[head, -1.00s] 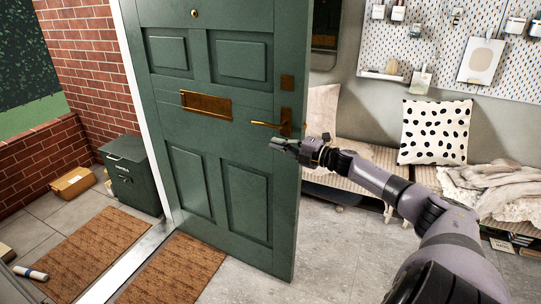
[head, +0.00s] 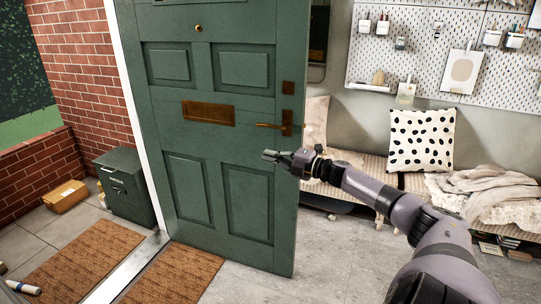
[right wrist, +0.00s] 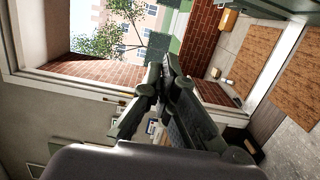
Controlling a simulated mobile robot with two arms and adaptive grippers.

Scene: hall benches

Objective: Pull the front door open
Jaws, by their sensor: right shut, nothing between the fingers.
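The front door (head: 235,145) is dark green and panelled. It stands ajar into the hall, with the outside showing past its left side. Its brass lever handle (head: 270,126) and plate are near the right, free edge, and a brass letter slot (head: 207,113) is at mid-height. My right gripper (head: 270,156) is shut and empty, in front of the door's face just below the lever. It looks apart from the handle; whether it touches the door is unclear. In the right wrist view its dark fingers (right wrist: 165,80) are together. My left gripper is not in view.
A bench with a spotted cushion (head: 421,139) and a blanket stands at the right, under a pegboard (head: 435,60). Doormats (head: 176,275) lie either side of the threshold. Outside are a dark green box (head: 125,185) and a parcel (head: 65,196). Grey floor is clear right of the door.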

